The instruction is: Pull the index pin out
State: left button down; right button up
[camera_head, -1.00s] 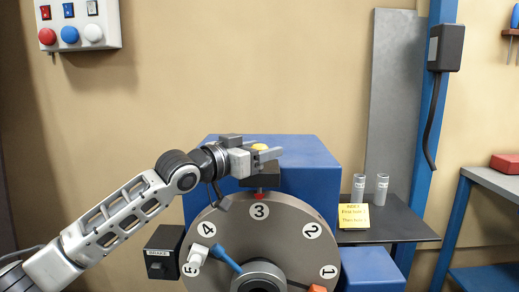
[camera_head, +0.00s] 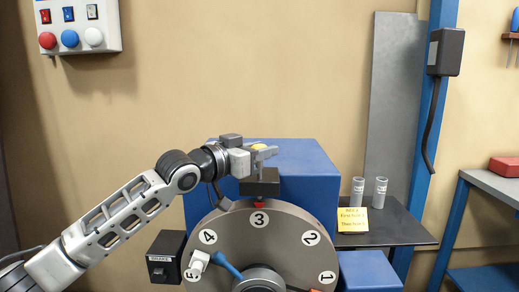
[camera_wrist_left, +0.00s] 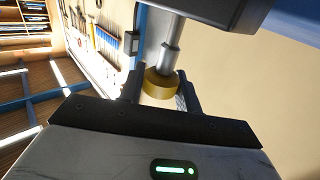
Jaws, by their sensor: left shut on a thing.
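The index pin has a yellow knob (camera_head: 258,147), which shows at the tips of my left gripper (camera_head: 263,153). In the left wrist view the yellow knob (camera_wrist_left: 160,84) sits between the two dark fingers of my left gripper (camera_wrist_left: 160,90), which is shut on it. The pin's stepped grey shaft (camera_wrist_left: 173,45) runs from the knob to a dark block at the top of that view. In the head view this dark block (camera_head: 260,183) stands above the numbered grey disc (camera_head: 285,226), by the 3. The pin's far end is hidden. My right gripper is not in view.
A blue housing (camera_head: 310,180) stands behind the disc. A black box (camera_head: 165,257) is left of it. A dark shelf (camera_head: 400,232) at right holds two grey cylinders (camera_head: 369,192) and a yellow note (camera_head: 353,220).

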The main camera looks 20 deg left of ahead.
pick_arm(q)
jog(key=c, duration=1)
grip_release()
jog(key=shift+r, duration=0.4)
jog(key=shift+f, duration=0.1)
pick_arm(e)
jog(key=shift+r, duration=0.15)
pick_arm(q)
jog(key=shift+f, duration=0.1)
jog(key=shift+s+a, duration=0.3)
jog(key=shift+s, duration=0.05)
jog(key=b+v, duration=0.4)
jog(key=v, duration=1.1)
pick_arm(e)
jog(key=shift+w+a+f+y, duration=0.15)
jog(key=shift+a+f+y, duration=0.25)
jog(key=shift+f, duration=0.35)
